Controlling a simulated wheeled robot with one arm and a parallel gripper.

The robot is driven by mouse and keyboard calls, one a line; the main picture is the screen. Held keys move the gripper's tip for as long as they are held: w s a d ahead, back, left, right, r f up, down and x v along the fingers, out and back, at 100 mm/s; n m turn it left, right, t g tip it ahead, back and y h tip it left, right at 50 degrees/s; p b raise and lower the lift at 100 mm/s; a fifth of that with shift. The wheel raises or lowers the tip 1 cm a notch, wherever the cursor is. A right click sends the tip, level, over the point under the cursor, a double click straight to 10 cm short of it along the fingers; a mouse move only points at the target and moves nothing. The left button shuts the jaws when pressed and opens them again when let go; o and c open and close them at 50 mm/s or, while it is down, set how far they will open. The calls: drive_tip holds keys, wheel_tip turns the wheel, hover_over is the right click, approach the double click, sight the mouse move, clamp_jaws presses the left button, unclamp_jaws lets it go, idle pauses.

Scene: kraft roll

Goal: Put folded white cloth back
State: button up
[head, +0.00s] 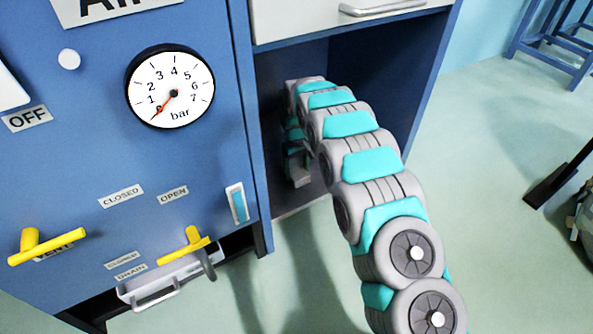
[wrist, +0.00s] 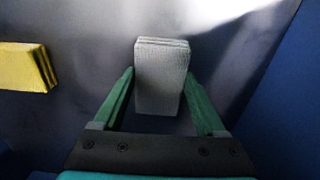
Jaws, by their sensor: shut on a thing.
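In the wrist view a folded white cloth (wrist: 161,78), looking light grey in the shade, is between the two green fingers of my gripper (wrist: 160,95). The gripper is shut on it. A dark surface lies behind the cloth; I cannot tell whether the cloth touches it. In the head view my arm reaches into the dark open compartment (head: 355,65) under a white drawer front. My gripper (head: 298,165) shows only partly there, in shadow, and the cloth cannot be made out.
A folded yellow cloth (wrist: 22,67) lies left of my gripper in the wrist view. A blue wall (wrist: 285,110) stands to the right. In the head view a blue panel (head: 100,150) with a gauge (head: 170,87) and yellow handles (head: 47,246) borders the compartment on the left.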

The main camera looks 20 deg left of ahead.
sight(297, 171)
drive_tip(key=o, duration=1.2)
drive_tip(key=shift+f, duration=0.1)
drive_tip(key=shift+o, duration=0.2)
drive_tip(key=shift+r+p, duration=0.55)
drive_tip(key=shift+r, duration=3.35)
